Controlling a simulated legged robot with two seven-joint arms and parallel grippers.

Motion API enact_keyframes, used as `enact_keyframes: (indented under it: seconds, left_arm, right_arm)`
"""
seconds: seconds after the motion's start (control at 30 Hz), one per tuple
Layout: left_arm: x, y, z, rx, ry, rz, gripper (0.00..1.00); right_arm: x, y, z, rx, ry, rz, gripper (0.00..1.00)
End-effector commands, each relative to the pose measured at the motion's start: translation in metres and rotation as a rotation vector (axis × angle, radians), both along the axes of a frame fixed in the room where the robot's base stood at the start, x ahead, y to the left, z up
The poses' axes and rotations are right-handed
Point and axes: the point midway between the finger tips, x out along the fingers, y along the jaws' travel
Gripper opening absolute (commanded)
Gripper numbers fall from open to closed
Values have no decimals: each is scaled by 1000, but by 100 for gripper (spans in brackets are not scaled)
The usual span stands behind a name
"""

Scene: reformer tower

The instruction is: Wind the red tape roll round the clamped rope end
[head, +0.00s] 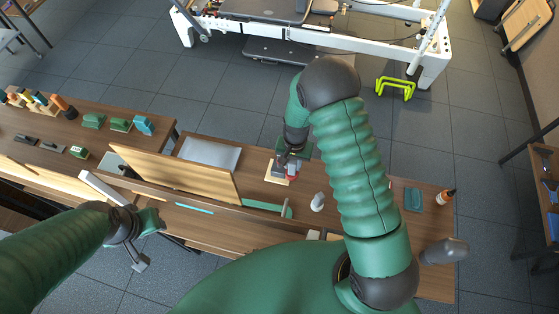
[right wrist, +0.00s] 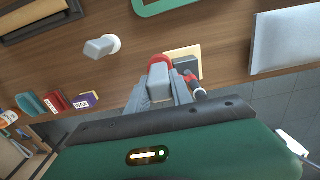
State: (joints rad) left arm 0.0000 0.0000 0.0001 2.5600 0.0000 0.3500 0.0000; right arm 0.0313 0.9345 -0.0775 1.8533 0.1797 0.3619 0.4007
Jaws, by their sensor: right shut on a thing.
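The red tape roll (right wrist: 176,57) shows as a red rim just beyond my right gripper (right wrist: 162,70) in the right wrist view. A dark rod-like piece with a red band (right wrist: 196,85), perhaps the rope end, runs from the block. I cannot tell whether tape touches it. In the head view my right gripper (head: 291,155) is over the wooden base (head: 272,178). My left gripper (head: 143,245) hangs empty near the bench's front edge.
The wooden bench (head: 240,222) holds an upright wooden panel (head: 175,172), a grey sheet (head: 208,152) and a pale knob-like object (head: 318,201). A green block (head: 413,199) and an orange-topped bottle (head: 446,196) are at right. Several tools stand at far left.

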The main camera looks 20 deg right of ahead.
Motion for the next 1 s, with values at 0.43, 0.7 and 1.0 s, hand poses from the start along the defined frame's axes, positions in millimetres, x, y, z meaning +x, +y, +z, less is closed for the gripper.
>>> enact_keyframes:
  seconds: [0.43,0.7,1.0]
  left_arm:
    - [0,0,-2,0,0,0,36]
    - [0,0,0,0,0,0,36]
    - [0,0,-9,0,0,0,36]
  right_arm:
    - [3,-13,0,0,0,0,0]
    - [2,-12,2,0,0,0,0]
    - [17,-30,-1,-1,-1,-2,0]
